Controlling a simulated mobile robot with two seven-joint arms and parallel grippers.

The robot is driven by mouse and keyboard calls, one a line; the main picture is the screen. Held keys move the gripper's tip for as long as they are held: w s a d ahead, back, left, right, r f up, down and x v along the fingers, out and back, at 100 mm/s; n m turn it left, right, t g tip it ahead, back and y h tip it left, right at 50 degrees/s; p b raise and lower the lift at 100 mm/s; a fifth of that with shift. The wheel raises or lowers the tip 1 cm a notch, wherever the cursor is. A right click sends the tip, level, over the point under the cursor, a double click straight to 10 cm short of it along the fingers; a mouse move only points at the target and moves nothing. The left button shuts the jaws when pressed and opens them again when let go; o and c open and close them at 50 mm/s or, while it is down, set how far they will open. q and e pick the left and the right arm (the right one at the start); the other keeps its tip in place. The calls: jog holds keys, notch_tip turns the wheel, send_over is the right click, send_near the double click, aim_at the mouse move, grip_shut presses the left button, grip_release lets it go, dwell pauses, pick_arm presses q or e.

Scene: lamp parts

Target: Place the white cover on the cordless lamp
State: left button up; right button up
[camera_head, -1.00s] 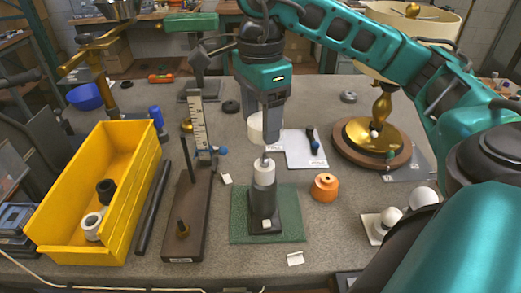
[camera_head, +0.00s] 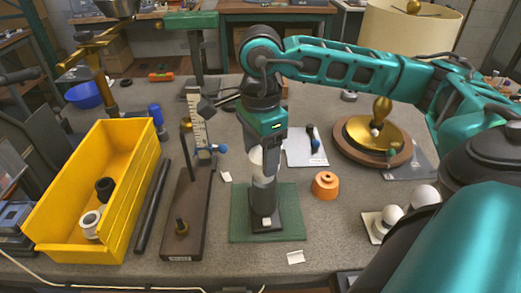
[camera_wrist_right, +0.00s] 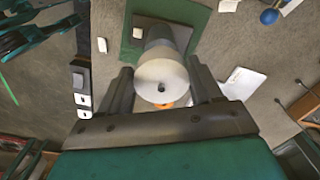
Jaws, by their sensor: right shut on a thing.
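The cordless lamp (camera_head: 263,200) is a dark grey upright body on a square base, standing on the green mat (camera_head: 290,226). My right gripper (camera_head: 263,163) points down just above it, shut on the white cover (camera_head: 256,158). In the right wrist view the white cover (camera_wrist_right: 162,76) sits between the two fingers, with its small central hole facing the camera. The lamp body (camera_wrist_right: 160,40) shows behind it, partly hidden. The cover is at the lamp's top; I cannot tell whether it is fully seated. My left gripper is not in view.
A yellow bin (camera_head: 95,195) with a few round parts stands left. A brown stand (camera_head: 187,215) and black rod (camera_head: 152,205) lie beside it. An orange piece (camera_head: 325,185) is right of the mat; white bulbs (camera_head: 390,217) are farther right. A brass lamp base (camera_head: 372,145) stands behind.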

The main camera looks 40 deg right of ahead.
aim_at(260, 155)
jog(key=o, duration=1)
jog(key=shift+r+p, duration=0.2)
jog(key=shift+p, duration=0.15)
notch_tip(260, 155, up, 12)
jog(key=shift+f+p, duration=0.1)
jog(key=shift+p, duration=0.35)
